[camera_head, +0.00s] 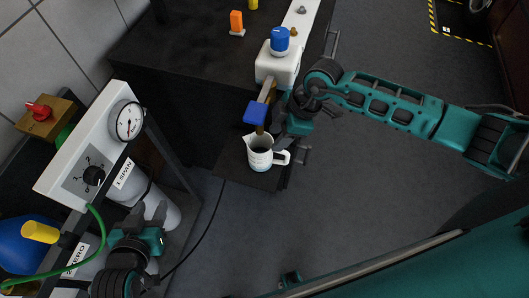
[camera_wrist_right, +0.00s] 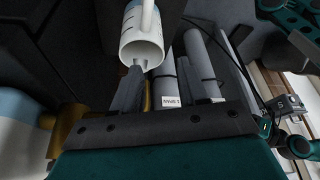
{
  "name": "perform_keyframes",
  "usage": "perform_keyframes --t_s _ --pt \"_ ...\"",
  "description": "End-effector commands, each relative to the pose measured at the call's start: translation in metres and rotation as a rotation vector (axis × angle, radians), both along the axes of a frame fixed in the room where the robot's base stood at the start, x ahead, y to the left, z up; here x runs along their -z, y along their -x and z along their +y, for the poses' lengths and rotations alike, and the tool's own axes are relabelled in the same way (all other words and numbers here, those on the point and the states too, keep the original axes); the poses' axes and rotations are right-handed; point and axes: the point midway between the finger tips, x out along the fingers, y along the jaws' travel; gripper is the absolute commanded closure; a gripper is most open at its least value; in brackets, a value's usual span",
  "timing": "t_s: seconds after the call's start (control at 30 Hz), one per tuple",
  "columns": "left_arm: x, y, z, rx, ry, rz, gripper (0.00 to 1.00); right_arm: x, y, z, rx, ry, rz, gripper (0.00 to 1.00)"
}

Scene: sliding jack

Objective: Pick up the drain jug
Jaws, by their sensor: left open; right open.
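The drain jug (camera_head: 260,156), white with graduation marks, a blue band and a handle on its right, stands upright on a small dark shelf (camera_head: 236,172) under a brass outlet with a blue lever (camera_head: 256,112). My right gripper (camera_head: 292,145) is open, just right of the jug, close to its handle side. In the right wrist view the jug (camera_wrist_right: 142,42) shows its open mouth, near the tip of one finger of that gripper (camera_wrist_right: 165,78); I cannot tell whether they touch. My left gripper (camera_head: 146,242) is open and empty at the lower left, beside the gas cylinders.
A white tank with a blue cap (camera_head: 280,62) stands above the jug, on the edge of a dark bench (camera_head: 185,50). A panel with a gauge (camera_head: 129,121), a green hose and grey cylinders (camera_head: 155,212) is at the left. The floor right of the shelf is clear.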

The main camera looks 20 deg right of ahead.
Motion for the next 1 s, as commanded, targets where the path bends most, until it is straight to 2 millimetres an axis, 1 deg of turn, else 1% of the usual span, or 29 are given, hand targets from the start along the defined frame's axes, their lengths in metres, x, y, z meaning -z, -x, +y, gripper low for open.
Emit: perform_keyframes --t_s 0.03,0.1,0.27,0.5,0.6,0.87,1.0 --pt "0.003 0.001 0.0 0.0 0.0 0.001 0.57 0.008 -0.001 0.004 0.0 -0.001 0.0 0.57" --pt "0.004 0.001 0.0 0.001 0.0 0.002 0.57 0.015 -0.002 0.006 -0.001 -0.001 -0.001 0.57" --pt "0.005 0.001 0.0 0.001 0.0 0.002 0.57 0.024 -0.003 0.01 -0.001 -0.002 -0.002 0.57" --pt "0.013 0.001 0.0 0.0 0.001 0.003 0.57 0.059 -0.006 0.02 -0.001 -0.003 -0.001 0.57" --pt "0.014 0.001 0.0 0.0 0.001 0.003 0.57 0.067 -0.007 0.023 -0.001 -0.002 -0.002 0.57" --pt "0.014 0.001 0.0 0.0 0.001 0.003 0.57 0.069 -0.008 0.024 -0.001 -0.002 -0.002 0.57" --pt "0.014 0.001 0.0 -0.001 0.0 0.003 0.57 0.069 -0.008 0.024 -0.001 -0.002 -0.002 0.69"
